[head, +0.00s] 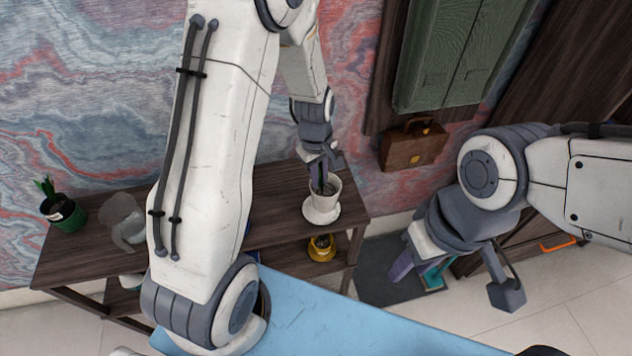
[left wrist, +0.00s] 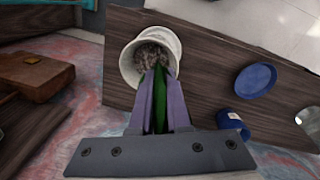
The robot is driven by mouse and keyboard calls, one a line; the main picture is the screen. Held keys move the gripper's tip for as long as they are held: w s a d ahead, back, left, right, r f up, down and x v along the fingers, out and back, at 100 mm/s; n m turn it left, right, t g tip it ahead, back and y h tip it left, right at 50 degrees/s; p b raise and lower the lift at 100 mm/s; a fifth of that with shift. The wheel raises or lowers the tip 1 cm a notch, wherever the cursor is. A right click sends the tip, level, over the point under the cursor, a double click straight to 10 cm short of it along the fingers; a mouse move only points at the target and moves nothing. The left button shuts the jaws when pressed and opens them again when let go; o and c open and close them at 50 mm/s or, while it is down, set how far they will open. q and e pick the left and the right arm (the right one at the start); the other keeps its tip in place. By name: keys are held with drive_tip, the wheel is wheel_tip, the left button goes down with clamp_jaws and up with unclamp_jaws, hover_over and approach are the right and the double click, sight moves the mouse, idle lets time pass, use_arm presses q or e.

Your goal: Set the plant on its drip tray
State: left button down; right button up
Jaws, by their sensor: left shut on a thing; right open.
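The plant stands in a white pot (head: 325,197) at the right end of the dark wooden shelf. In the left wrist view the pot (left wrist: 128,68) shows grey soil, and green leaves (left wrist: 161,118) rise between my fingers. My left gripper (head: 322,180) is over the pot, shut on the plant. A white drip tray (head: 334,217) is directly under the pot in the head view. I cannot tell whether the pot's base touches it. My right gripper (head: 414,268) is open and empty, low at the right, away from the shelf.
A yellow cup (head: 321,248) is on the lower level. The left wrist view shows a blue saucer (left wrist: 256,80) and blue mug (left wrist: 233,124). A brown briefcase (head: 413,147) is behind.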

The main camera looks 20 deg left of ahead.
sight(325, 187)
use_arm(q)
drive_tip(key=shift+w+a+f, duration=0.45)
drive_tip(key=shift+w+a, duration=0.05)
drive_tip(key=shift+a, duration=0.2)
wheel_tip(325, 187, down, 4)
drive_tip(key=shift+r+p, duration=0.1)
drive_tip(key=shift+p, duration=0.4)
drive_tip(key=shift+f, duration=0.2)
drive_tip(key=shift+f, duration=0.15)
drive_tip(key=c, duration=0.9)
unclamp_jaws()
